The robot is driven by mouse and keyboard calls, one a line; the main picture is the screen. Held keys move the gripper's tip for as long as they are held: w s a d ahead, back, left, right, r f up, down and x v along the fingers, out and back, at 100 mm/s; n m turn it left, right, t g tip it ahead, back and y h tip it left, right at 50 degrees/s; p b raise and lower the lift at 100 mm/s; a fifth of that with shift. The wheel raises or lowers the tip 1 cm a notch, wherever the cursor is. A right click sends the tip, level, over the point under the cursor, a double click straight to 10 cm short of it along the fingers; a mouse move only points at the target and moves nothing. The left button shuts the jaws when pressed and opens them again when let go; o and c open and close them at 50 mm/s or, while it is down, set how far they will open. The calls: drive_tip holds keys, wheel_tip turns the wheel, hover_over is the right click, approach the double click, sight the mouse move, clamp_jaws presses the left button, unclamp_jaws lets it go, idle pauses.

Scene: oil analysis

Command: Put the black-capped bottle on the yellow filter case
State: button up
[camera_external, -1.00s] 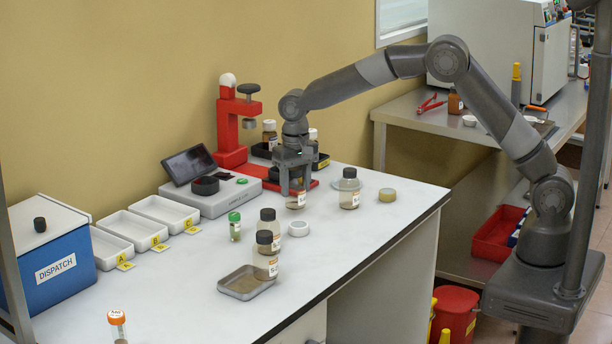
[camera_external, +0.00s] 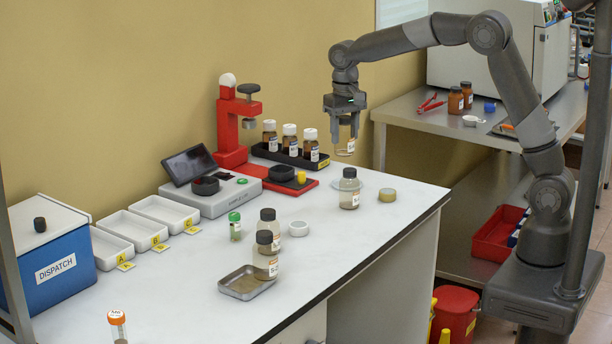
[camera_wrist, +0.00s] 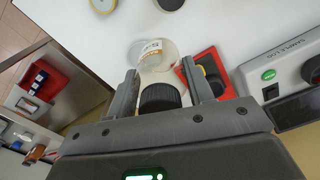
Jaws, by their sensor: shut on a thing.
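My gripper (camera_external: 345,122) is shut on a black-capped bottle (camera_external: 345,147) and holds it in the air above the back right of the white bench. In the wrist view, my gripper (camera_wrist: 163,85) has its fingers on both sides of the black cap (camera_wrist: 160,97), and the labelled clear body (camera_wrist: 155,55) extends beyond. The round yellow filter case (camera_external: 387,195) lies flat near the bench's right edge, to the right of and below the held bottle in the picture. A round, yellow-rimmed thing, probably this case, shows at the wrist view's top edge (camera_wrist: 103,4).
Another black-capped bottle (camera_external: 349,190) stands left of the case, by a clear dish. Two more black-capped bottles stand by a metal tray (camera_external: 240,292). Brown bottles stand in a black rack (camera_external: 290,156); a red press (camera_external: 231,135) stands behind. The bench around the case is fairly clear.

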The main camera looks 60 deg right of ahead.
drive_tip(key=s+d+r, duration=0.2)
drive_tip(key=s+d, duration=1.3)
drive_tip(key=s, duration=0.1)
hover_over(386, 191)
drive_tip(key=shift+n, duration=0.3)
drive_tip(key=shift+f, duration=5.65)
drive_tip(key=shift+d+f, duration=0.1)
drive_tip(key=o, duration=1)
drive_tip(key=shift+o, duration=0.2)
